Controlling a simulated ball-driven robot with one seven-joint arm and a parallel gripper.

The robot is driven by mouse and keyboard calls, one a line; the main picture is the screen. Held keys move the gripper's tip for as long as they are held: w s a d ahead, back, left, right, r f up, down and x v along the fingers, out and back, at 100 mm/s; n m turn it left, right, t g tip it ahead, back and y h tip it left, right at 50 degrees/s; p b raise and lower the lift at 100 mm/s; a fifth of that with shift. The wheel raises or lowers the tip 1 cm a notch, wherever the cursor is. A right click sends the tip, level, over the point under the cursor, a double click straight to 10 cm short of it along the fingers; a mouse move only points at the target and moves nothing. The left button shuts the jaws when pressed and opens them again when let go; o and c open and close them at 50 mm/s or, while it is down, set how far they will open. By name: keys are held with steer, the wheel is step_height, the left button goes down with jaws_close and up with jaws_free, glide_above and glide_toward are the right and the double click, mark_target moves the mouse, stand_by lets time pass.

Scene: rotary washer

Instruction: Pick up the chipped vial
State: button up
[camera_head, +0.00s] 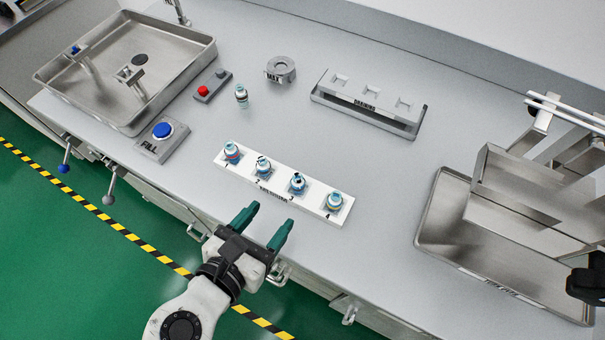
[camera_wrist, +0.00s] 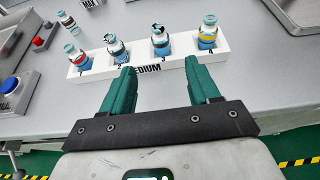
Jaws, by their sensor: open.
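Several small glass vials with pale blue caps stand upright in a white rack (camera_head: 247,185) marked MEDIUM, also in the wrist view (camera_wrist: 150,68). Slot 1 holds a red-banded vial (camera_wrist: 76,56), slot 2 a dark-marked vial (camera_wrist: 117,48), slot 3 another dark-marked vial (camera_wrist: 160,41), and slot 4 a yellow-banded vial (camera_wrist: 208,32). One loose vial (camera_head: 241,96) stands on the bench behind the rack. I cannot tell which vial is chipped. My gripper (camera_head: 269,215) is open and empty, in front of the rack; its green fingers (camera_wrist: 159,68) point toward the middle slots.
A blue button box (camera_head: 175,145), a red button box (camera_head: 201,96) and a sink (camera_head: 185,75) are to the left. A grey MAX ring (camera_head: 281,73) and a draining rack (camera_head: 325,98) stand behind. A metal tray (camera_head: 440,225) is at right. Bench between is clear.

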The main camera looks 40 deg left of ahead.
mark_target(294, 189)
steer(key=x, duration=0.9)
steer(key=shift+w, duration=0.3)
steer(key=shift+c, duration=0.2)
steer(key=c, duration=1.1)
